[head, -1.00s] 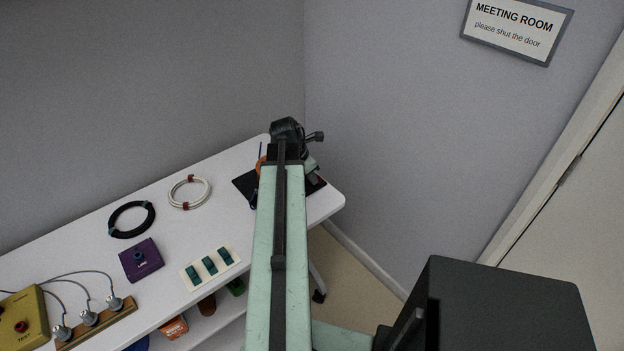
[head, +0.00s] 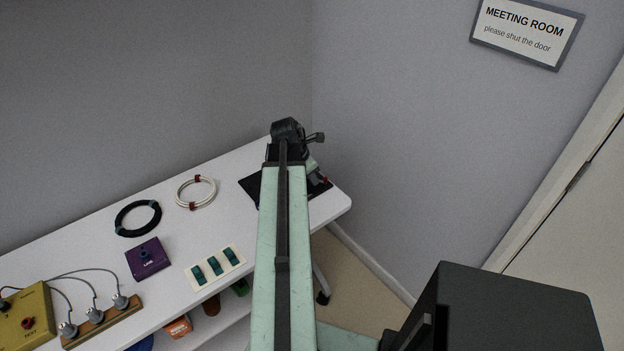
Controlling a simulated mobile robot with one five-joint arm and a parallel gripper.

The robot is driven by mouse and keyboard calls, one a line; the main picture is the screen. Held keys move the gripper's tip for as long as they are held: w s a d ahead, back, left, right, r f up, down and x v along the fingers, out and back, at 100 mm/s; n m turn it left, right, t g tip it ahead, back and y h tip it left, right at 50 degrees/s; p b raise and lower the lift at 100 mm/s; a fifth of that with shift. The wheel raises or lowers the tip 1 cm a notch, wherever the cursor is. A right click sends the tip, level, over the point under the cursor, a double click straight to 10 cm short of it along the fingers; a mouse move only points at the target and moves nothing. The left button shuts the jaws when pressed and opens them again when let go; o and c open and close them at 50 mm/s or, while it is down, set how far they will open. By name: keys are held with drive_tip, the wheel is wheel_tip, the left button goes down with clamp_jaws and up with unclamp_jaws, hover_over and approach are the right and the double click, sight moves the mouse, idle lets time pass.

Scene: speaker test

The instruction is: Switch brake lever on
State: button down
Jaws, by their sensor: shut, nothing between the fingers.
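My arm reaches away over the right end of the white table and covers much of what stands there. My gripper (head: 312,165), at the arm's far end, shows only in part beside the dark wrist; it looks shut and empty. Below it a black base plate (head: 250,186) lies near the table's far right corner, largely hidden by my arm. A small red part (head: 325,181) shows at the plate's right side, close to my gripper; I cannot tell whether they touch. No brake lever can be made out clearly, and its position cannot be read.
On the table (head: 222,223) lie a white cable coil (head: 183,203), a black coil (head: 119,222), a purple button box (head: 158,265), a green-switch panel (head: 226,268), a yellow box (head: 40,300) and a plug strip (head: 105,322). Walls stand close behind and right of the table.

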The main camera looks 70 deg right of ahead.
drive_tip(key=p+v, duration=0.9)
drive_tip(key=v, duration=0.1)
drive_tip(key=shift+s+a, duration=0.2)
drive_tip(key=shift+s, duration=0.15)
